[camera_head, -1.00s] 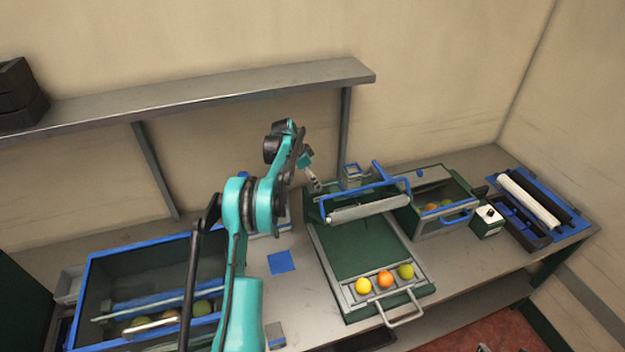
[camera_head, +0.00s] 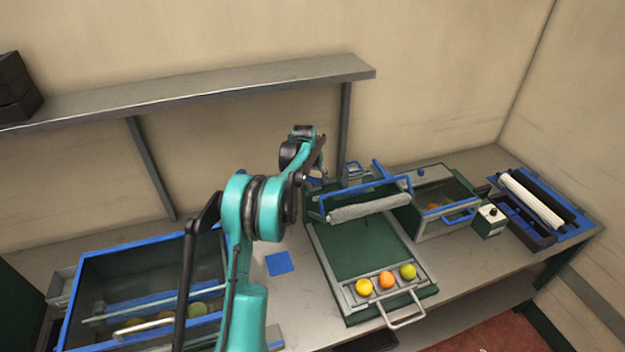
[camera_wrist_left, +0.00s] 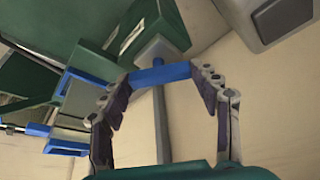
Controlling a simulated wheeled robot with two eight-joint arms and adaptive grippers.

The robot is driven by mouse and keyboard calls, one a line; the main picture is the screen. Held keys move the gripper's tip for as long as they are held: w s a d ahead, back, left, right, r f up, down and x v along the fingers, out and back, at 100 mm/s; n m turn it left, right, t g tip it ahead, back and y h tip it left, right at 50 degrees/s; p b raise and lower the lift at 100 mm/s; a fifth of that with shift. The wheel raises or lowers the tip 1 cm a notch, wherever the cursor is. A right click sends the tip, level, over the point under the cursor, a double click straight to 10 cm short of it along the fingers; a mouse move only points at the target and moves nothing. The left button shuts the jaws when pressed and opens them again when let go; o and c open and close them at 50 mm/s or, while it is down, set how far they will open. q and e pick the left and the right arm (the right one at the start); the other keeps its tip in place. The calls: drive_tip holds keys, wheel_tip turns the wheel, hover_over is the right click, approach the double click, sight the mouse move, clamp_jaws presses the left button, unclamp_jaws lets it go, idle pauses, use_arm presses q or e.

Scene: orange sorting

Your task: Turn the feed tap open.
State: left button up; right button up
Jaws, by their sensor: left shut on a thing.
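The feed tap's blue handle (camera_wrist_left: 162,75) shows in the left wrist view as a short bar across a grey stem (camera_wrist_left: 161,125). My left gripper (camera_wrist_left: 164,82) has a finger at each end of this bar and is shut on it. In the head view my left gripper (camera_head: 318,178) is at the back left corner of the green feed tray (camera_head: 355,245), largely hidden behind its own wrist. The tap cannot be made out there. My right gripper is not in view.
An orange and two other fruits (camera_head: 386,281) sit at the tray's front. A blue-framed roller (camera_head: 370,207) spans the tray. A blue-rimmed bin (camera_head: 75,290) stands at left, a green bin (camera_head: 440,228) and a small button box (camera_head: 490,221) at right. A shelf (camera_head: 200,92) runs above.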

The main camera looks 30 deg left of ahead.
use_arm(q)
drive_tip(key=n+y, duration=0.1)
drive_tip(key=n, duration=0.2)
drive_tip(key=shift+d+n+g, duration=0.15)
drive_tip(key=shift+n+g, duration=0.15)
drive_tip(key=shift+w+n+g+y+b, duration=0.1)
drive_tip(key=shift+n+g+y+b, duration=0.35)
drive_tip(key=shift+n, duration=1.15)
drive_tip(key=o, duration=1.2)
drive_tip(key=shift+c, duration=0.2)
drive_tip(key=v, duration=1.2)
drive_tip(key=shift+d, duration=0.2)
drive_tip(key=shift+f, duration=0.1)
